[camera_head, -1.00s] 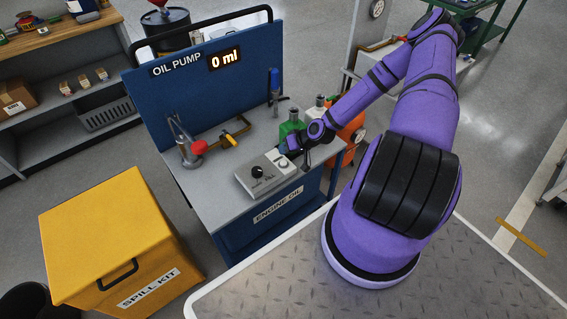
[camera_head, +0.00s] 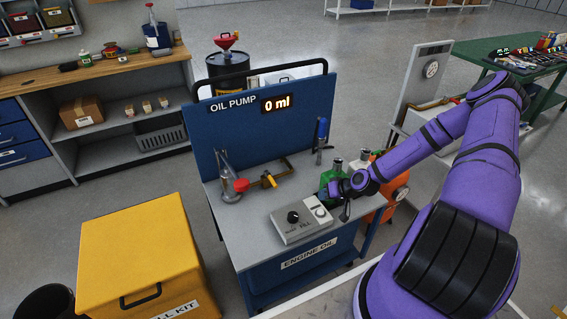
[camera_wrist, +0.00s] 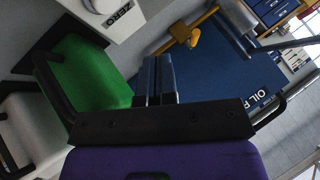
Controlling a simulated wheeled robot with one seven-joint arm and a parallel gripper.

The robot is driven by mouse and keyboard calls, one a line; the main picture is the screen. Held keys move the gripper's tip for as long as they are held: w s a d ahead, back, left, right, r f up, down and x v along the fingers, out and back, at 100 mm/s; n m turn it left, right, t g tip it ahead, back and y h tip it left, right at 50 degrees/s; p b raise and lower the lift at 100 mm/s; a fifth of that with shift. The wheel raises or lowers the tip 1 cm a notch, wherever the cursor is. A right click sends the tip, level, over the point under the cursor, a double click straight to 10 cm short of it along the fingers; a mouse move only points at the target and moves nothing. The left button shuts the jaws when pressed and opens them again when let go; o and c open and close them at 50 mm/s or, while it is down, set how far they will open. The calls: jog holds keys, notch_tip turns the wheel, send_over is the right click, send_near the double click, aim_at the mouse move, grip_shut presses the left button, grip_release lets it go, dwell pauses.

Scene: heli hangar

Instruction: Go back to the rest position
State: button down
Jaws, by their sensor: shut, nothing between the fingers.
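My purple arm reaches from the lower right over to the oil pump cart. My gripper (camera_head: 345,208) is just right of the grey control box (camera_head: 304,219) on the cart, close to the green container (camera_head: 334,176). In the wrist view my gripper (camera_wrist: 159,62) shows its two blue fingers together with nothing between them. The green container (camera_wrist: 85,75) is left of the fingers there, and the control box corner marked ZERO (camera_wrist: 115,15) is at the upper left. I cannot tell whether the gripper touches anything.
The blue oil pump panel (camera_head: 250,130) reads 0 ml and stands behind the cart top. A yellow spill kit box (camera_head: 137,247) stands left of the cart. An orange tank (camera_head: 392,190) stands to its right. Shelves, a black drum (camera_head: 228,72) and a green table (camera_head: 545,100) are farther off.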

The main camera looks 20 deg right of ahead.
jog(key=s+a+r+n+g+h, duration=0.1)
jog(key=s+r+g+h, duration=0.15)
jog(key=r, duration=1.55)
jog(key=s+a+r+n+g+h, duration=0.15)
jog(key=r+h, duration=0.25)
jog(key=r, duration=1.5)
jog(key=s+a+r+h, duration=0.1)
jog(key=s+a+r, duration=0.2)
jog(key=s+r, duration=0.3)
jog(key=s+a+r, duration=0.3)
jog(key=r, duration=0.5)
jog(key=s+a+r+t+y, duration=0.1)
jog(key=s+a+r, duration=0.1)
jog(key=s, duration=0.5)
jog(key=s+a+r+m+t+y, duration=0.1)
jog(key=s+a+r, duration=0.2)
jog(key=s, duration=0.3)
jog(key=shift+s+r, duration=0.35)
jog(key=shift+r, duration=0.2)
